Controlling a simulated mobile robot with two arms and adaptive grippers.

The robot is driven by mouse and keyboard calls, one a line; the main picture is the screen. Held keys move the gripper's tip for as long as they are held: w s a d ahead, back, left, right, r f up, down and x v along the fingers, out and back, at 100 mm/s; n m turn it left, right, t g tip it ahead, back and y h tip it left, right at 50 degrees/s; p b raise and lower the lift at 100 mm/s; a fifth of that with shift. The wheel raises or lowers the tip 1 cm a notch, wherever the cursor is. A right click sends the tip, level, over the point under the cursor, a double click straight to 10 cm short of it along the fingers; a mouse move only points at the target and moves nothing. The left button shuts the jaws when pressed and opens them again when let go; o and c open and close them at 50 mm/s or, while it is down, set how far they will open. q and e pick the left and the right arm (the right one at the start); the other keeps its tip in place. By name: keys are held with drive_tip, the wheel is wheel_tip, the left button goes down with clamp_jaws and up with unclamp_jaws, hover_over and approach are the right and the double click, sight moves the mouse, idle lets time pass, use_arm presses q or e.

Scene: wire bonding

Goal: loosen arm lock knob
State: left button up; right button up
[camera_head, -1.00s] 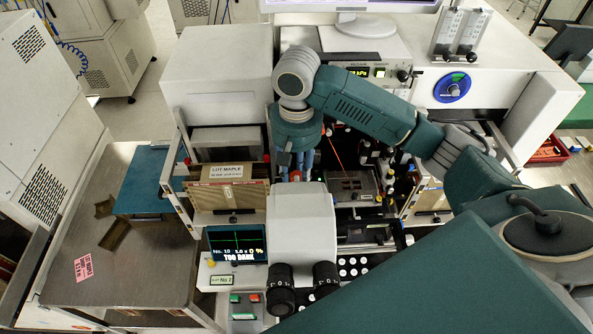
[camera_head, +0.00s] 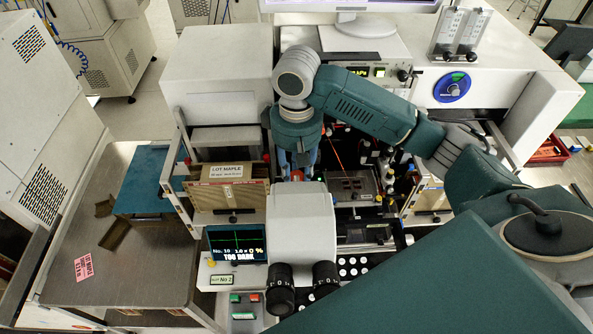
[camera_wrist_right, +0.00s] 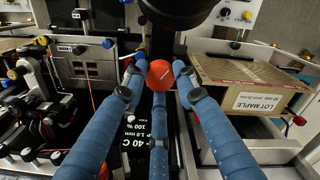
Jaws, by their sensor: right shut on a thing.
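The red-orange round knob (camera_wrist_right: 160,74) with a light mark on its face sits at the centre of the right wrist view. My right gripper (camera_wrist_right: 158,80), with blue wrapped fingers, is shut on it, the fingertips around its sides. In the head view my right gripper (camera_head: 297,163) points down behind the microscope head (camera_head: 302,222), and a bit of red shows between its fingers. The rest of the knob is hidden there. My left gripper is not in view.
A box labelled LOT MAPLE (camera_head: 226,172) stands just left of my right gripper. The lit work stage (camera_head: 352,187) is to its right. A screen (camera_head: 237,243) reads TOO DARK. The steel table (camera_head: 150,265) at left has bare room.

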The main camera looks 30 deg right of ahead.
sight(296, 175)
drive_tip(key=n, duration=1.3)
drive_tip(key=shift+n, duration=0.4)
idle(0.3)
drive_tip(key=o, duration=1.2)
drive_tip(key=shift+c, duration=0.2)
wheel_tip(296, 175, up, 12)
